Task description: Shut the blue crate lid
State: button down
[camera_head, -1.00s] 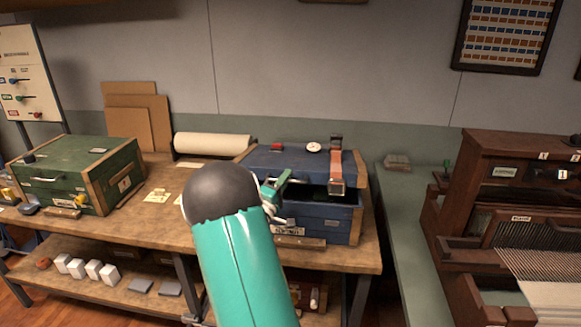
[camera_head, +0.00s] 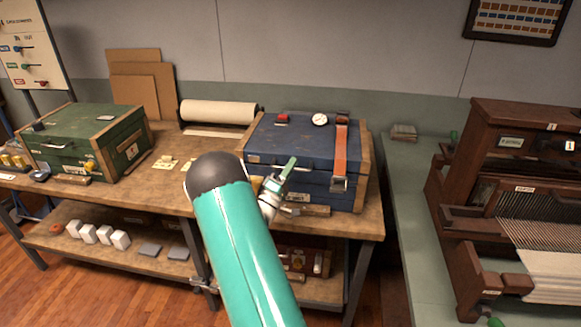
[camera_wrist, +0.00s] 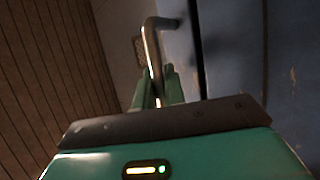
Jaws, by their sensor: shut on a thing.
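The blue crate (camera_head: 312,190) stands on the wooden bench at the centre right, with wooden corner edges. Its blue lid (camera_head: 295,142) lies down on the body, and no dark gap shows along the visible front. A brown strap with a metal buckle (camera_head: 340,150) runs over the lid and down the front. My gripper (camera_head: 280,182) is at the crate's front left. In the wrist view, the green fingers (camera_wrist: 158,90) are shut on a bent metal handle (camera_wrist: 152,42) beside the blue surface (camera_wrist: 225,45). My arm hides part of the crate's lower left front.
A round dial (camera_head: 320,119) and a red item (camera_head: 282,118) sit on the lid. A green crate (camera_head: 85,135) is at the left, with a paper roll (camera_head: 217,111) between the crates.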

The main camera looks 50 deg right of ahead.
jog(key=c, duration=1.5)
grip_release()
jog(key=shift+f, duration=0.1)
jog(key=v, duration=1.3)
jog(key=shift+a, duration=0.35)
